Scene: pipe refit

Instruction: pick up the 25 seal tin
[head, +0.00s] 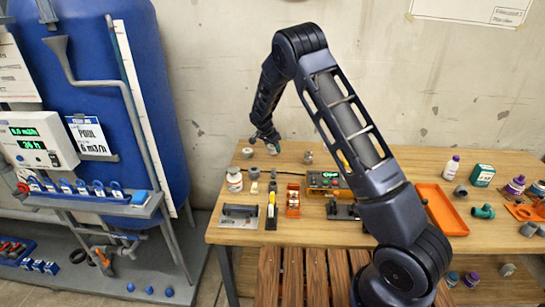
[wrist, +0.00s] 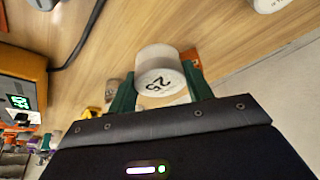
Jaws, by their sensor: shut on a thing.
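The 25 seal tin (wrist: 160,66) is a pale round tin with a dark "25" on the face toward the wrist camera. In the wrist view it sits between the two green fingers of my gripper (wrist: 159,84), which are shut on it from both sides. In the head view my gripper (head: 266,139) is low over the far left part of the workbench (head: 345,163). The tin is mostly hidden there by the gripper, and I cannot tell whether it touches the bench.
Small grey round pieces stand left (head: 247,153) and right (head: 308,157) of my gripper. A white jar (head: 234,181) and a device with a green display (head: 325,181) are nearer. An orange tray (head: 440,210) lies to the right. The concrete wall (head: 215,70) rises behind.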

